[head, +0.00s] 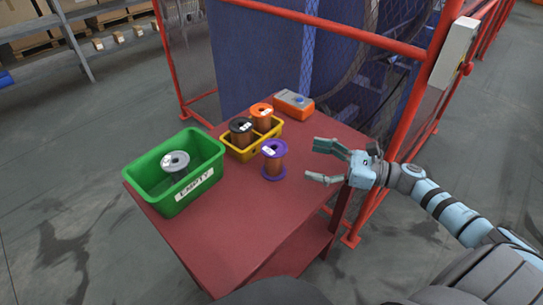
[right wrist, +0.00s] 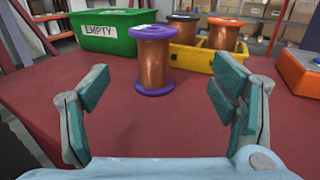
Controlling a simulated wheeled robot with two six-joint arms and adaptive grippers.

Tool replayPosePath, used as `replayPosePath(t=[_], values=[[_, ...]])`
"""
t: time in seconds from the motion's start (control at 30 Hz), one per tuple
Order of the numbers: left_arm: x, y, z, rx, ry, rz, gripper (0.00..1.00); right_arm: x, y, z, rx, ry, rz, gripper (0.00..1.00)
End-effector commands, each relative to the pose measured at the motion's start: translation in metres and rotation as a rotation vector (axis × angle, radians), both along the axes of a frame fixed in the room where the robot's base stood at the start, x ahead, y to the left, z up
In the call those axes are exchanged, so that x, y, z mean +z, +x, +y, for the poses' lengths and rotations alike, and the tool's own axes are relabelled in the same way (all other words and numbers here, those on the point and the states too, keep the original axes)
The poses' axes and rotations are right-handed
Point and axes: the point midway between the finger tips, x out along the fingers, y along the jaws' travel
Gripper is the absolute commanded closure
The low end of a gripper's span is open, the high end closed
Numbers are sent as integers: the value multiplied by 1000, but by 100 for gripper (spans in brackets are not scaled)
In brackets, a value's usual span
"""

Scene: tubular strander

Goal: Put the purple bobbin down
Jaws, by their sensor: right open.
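The purple bobbin (head: 273,160), with purple flanges and copper wire, stands upright on the red table (head: 225,234), just in front of the yellow tray. In the right wrist view the bobbin (right wrist: 154,62) stands ahead of the fingers, clear of them. My right gripper (head: 318,163) is open and empty, to the right of the bobbin and apart from it. Its spread fingers also show in the right wrist view (right wrist: 160,112). My left gripper is not in view.
A yellow tray (head: 234,152) holds a black bobbin (head: 241,131) and an orange bobbin (head: 262,116). A green bin (head: 148,187) labelled EMPTY holds a grey spool (head: 175,162). An orange-and-grey box (head: 293,102) sits at the back. Red fence posts (head: 415,97) stand behind. The table's front is clear.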

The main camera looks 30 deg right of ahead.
Motion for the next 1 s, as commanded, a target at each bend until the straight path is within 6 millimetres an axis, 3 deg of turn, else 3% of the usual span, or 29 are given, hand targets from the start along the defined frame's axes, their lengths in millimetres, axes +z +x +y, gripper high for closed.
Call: replayPosePath(t=[0.1, 0.2, 0.5, 0.77, 1.0], values=[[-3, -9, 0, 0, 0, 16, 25, 2, 23, 25, 1, 6, -8, 21], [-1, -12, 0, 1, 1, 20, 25, 2, 34, 37, 0, 4, -4, 21], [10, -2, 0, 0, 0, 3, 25, 1, 63, 76, -3, 5, -2, 21], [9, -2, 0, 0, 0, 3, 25, -1, 68, 82, -2, 1, 1, 21], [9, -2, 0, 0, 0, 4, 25, -1, 68, 81, -2, 1, 1, 57]])
